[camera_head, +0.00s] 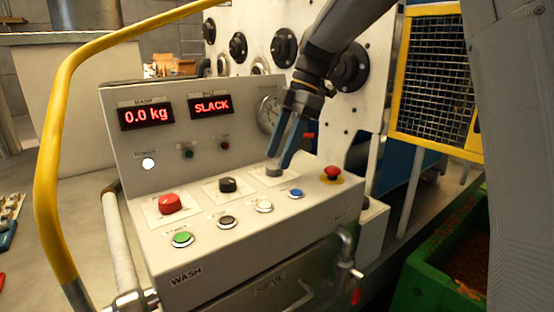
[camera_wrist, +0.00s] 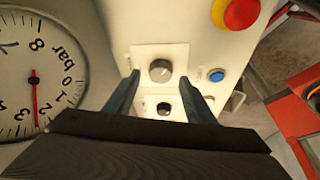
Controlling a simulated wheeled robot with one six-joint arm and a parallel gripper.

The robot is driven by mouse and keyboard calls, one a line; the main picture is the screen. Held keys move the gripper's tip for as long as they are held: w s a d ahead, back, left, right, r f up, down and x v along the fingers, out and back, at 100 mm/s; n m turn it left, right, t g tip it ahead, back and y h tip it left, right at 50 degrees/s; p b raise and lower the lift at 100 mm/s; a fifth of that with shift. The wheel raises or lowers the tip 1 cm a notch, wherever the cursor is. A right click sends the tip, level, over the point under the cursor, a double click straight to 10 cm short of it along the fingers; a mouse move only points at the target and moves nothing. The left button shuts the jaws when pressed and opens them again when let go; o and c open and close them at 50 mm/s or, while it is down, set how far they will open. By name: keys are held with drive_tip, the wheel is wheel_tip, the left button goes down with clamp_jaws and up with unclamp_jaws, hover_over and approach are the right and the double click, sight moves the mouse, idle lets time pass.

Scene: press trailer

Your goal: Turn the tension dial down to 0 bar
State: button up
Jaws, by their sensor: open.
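The tension dial (camera_wrist: 160,71) is a small grey knob on a pale plate of the sloping control panel. It also shows in the head view (camera_head: 273,169), partly covered by my gripper (camera_head: 280,163). In the wrist view my gripper (camera_wrist: 160,79) is open, with one dark finger on each side of the dial. I cannot tell whether the fingers touch it. The round bar gauge (camera_wrist: 70,55) has a red needle pointing between 2 and 3. The same gauge (camera_head: 268,114) stands on the upright panel behind my gripper.
A red emergency stop (camera_head: 333,171) and a blue button (camera_head: 296,193) sit close by on the right. Displays read 0.0 kg (camera_head: 146,114) and SLACK (camera_head: 211,107). A yellow rail (camera_head: 55,110) stands left.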

drive_tip(key=v, duration=0.5)
drive_tip(key=shift+d+r, duration=0.15)
